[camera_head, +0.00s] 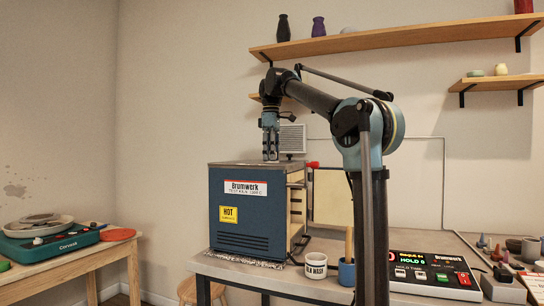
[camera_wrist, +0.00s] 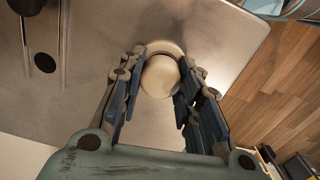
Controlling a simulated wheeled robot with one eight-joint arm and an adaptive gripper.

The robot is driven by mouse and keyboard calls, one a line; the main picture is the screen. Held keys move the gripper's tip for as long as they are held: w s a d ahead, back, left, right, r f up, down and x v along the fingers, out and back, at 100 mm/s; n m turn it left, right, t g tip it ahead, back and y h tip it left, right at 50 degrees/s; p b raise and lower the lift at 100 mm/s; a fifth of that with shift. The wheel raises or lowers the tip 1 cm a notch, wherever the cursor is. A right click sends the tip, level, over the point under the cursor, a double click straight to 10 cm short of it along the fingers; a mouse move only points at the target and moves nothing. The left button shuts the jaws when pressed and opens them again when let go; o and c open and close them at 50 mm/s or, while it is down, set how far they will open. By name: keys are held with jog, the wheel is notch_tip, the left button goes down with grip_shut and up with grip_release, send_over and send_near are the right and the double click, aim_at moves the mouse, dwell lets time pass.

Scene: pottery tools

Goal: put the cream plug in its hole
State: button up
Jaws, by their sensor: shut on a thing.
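The cream plug (camera_wrist: 160,77) is a pale round piece between the two fingers of my gripper (camera_wrist: 160,85) in the wrist view. My gripper is shut on it. In the head view my gripper (camera_head: 270,154) points straight down at the top of the blue kiln (camera_head: 238,205). The kiln's grey metal top (camera_wrist: 230,60) fills much of the wrist view.
A red-tipped handle (camera_head: 312,165) sticks out at the kiln's right. A white cup (camera_head: 315,265) and a control box (camera_head: 434,277) stand on the table. A shelf (camera_head: 400,36) hangs above at right.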

jog(key=shift+f, duration=0.15)
jog(key=o, duration=0.8)
jog(key=shift+c, duration=0.2)
notch_tip(320, 180, up, 11)
dwell(0.9)
dwell(0.5)
